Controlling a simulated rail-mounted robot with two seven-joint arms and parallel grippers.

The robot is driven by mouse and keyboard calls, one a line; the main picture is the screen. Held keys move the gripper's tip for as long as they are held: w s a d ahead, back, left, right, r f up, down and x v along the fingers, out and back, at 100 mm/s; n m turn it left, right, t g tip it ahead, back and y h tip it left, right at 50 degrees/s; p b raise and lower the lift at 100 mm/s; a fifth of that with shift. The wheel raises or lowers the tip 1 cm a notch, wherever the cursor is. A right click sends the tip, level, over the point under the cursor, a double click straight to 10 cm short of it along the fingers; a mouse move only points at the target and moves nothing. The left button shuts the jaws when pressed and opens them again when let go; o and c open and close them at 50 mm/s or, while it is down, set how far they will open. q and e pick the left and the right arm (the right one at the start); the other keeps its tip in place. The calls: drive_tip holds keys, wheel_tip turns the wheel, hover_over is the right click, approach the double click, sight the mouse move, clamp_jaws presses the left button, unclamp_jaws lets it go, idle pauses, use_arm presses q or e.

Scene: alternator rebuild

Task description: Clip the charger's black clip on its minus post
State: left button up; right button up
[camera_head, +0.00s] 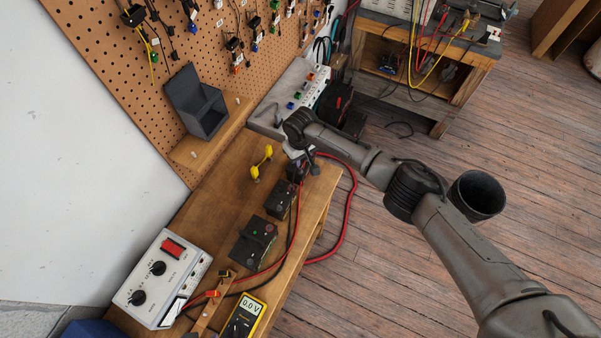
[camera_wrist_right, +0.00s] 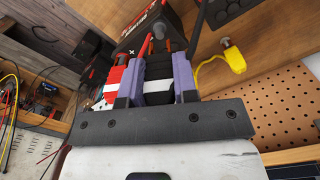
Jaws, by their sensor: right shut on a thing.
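My right gripper (camera_head: 299,168) is over the far end of the wooden bench. In the right wrist view its purple-grey fingers (camera_wrist_right: 158,75) are closed on a black clip (camera_wrist_right: 158,88). A red clip (camera_wrist_right: 114,78) sits just left of the fingers. A black battery with a red label (camera_wrist_right: 148,32) lies just beyond the fingertips, with a reddish post (camera_wrist_right: 158,29) in line with them. I cannot tell if the clip touches a post. A pale box with two dials (camera_head: 150,287), likely the charger, stands at the bench's near left. My left gripper is not in view.
Dark boxes (camera_head: 253,243) and (camera_head: 281,200) stand along the bench, with red and black cables beside them. A yellow-ended part (camera_head: 261,163) lies left of the gripper. A yellow multimeter (camera_head: 243,317) is at the near edge. A pegboard (camera_head: 190,40) rises at the back.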

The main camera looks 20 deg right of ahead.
sight(301, 175)
drive_tip(key=shift+f, duration=0.4)
drive_tip(key=shift+f, duration=0.1)
drive_tip(key=shift+f+b, duration=0.15)
drive_tip(key=shift+b, duration=0.15)
drive_tip(key=shift+f+b, duration=0.65)
drive_tip(key=shift+f, duration=0.35)
drive_tip(key=o, duration=0.8)
drive_tip(key=shift+r, duration=0.1)
